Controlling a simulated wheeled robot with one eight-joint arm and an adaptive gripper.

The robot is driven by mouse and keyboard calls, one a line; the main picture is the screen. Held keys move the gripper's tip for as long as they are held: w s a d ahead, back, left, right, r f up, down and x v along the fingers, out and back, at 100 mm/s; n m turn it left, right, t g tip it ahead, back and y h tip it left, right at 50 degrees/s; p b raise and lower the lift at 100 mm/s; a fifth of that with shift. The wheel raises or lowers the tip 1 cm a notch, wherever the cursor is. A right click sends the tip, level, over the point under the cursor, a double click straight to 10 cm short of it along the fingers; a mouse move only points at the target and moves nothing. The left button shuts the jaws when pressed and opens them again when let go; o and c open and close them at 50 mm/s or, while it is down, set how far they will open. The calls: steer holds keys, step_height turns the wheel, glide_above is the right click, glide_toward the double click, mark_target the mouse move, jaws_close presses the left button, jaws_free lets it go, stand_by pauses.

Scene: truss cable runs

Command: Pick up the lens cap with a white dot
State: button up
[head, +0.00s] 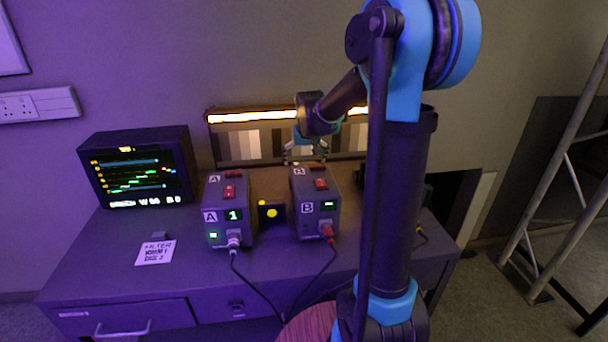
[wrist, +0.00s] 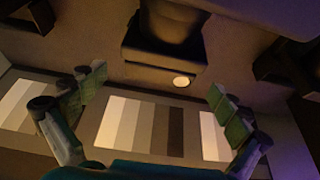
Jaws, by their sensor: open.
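In the wrist view a dark, squat block with a rounded dark top (wrist: 163,45) bears a small white dot (wrist: 182,82) on its near edge. I cannot tell for sure whether this is the lens cap. I cannot make out a lens cap with a white dot in the head view. My gripper (wrist: 158,92) is open and empty, with its green pads wide apart on either side of the picture and the dotted block beyond them. In the head view my gripper (head: 305,157) is over the back of the desk, just behind box B (head: 314,205).
Box A (head: 227,212) and a dark panel with a yellow dot (head: 271,212) stand left of box B, with cables running forward. A lit grey-scale chart (head: 240,145) stands behind. A monitor (head: 140,165) and paper label (head: 156,252) are left. My arm hides the desk's right part.

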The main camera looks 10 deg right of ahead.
steer(key=shift+w+f, duration=0.2)
steer(key=shift+f, duration=0.35)
steer(key=c, duration=1.7)
steer(key=shift+r, duration=0.15)
